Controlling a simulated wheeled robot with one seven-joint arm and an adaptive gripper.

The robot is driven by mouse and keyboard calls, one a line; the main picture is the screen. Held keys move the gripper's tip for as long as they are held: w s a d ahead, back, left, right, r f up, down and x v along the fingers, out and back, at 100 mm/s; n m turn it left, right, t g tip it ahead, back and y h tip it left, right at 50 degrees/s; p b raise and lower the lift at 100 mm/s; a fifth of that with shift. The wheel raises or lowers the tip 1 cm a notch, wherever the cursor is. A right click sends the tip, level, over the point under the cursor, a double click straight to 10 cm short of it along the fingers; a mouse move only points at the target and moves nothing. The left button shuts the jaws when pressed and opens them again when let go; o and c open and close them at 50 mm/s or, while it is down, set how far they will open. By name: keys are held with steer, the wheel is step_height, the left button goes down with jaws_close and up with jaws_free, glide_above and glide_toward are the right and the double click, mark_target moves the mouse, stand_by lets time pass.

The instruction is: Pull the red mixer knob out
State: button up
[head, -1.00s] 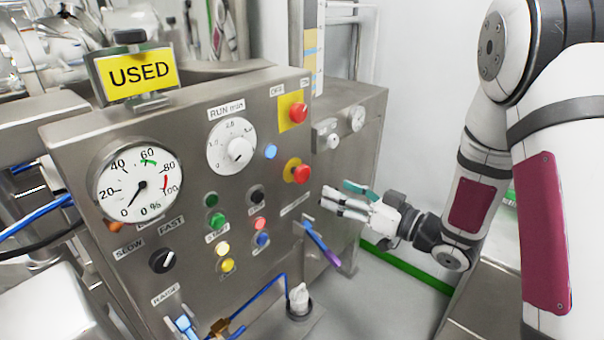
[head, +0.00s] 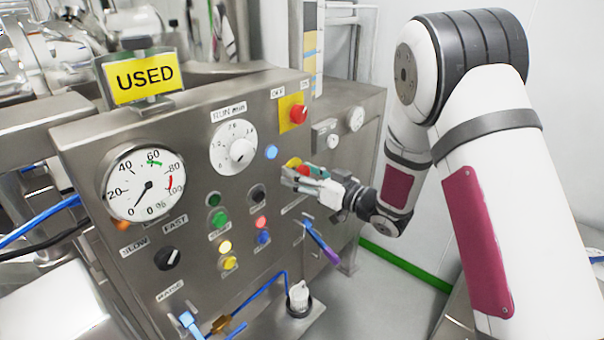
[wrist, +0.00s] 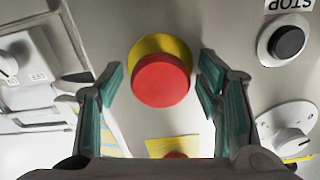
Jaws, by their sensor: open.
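The red mixer knob (wrist: 162,82) has a round yellow collar (wrist: 150,48) and sits on the steel panel. In the wrist view it lies between my two teal-padded fingers, with a gap on each side, so nothing is gripped. In the head view, my gripper (head: 302,174) is at the panel's right part and partly covers this knob (head: 304,169) and its yellow collar (head: 293,162). My gripper is open. How deep the fingers reach around the knob is hard to tell.
A second red knob (head: 299,114) on a square yellow plate sits above. A white timer dial (head: 240,150), a pressure-style gauge (head: 144,184) and several coloured buttons cover the panel. A black button (wrist: 287,42) is near my right finger. A purple-handled item (head: 321,243) hangs below.

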steer(key=shift+c, duration=0.5)
jaws_close()
steer(key=shift+s+d, duration=0.4)
steer(key=shift+d, duration=0.1)
steer(key=shift+f, duration=0.1)
steer(key=shift+o, duration=0.5)
jaws_free()
steer(key=shift+s+d, duration=0.1)
steer(key=v, duration=1.2)
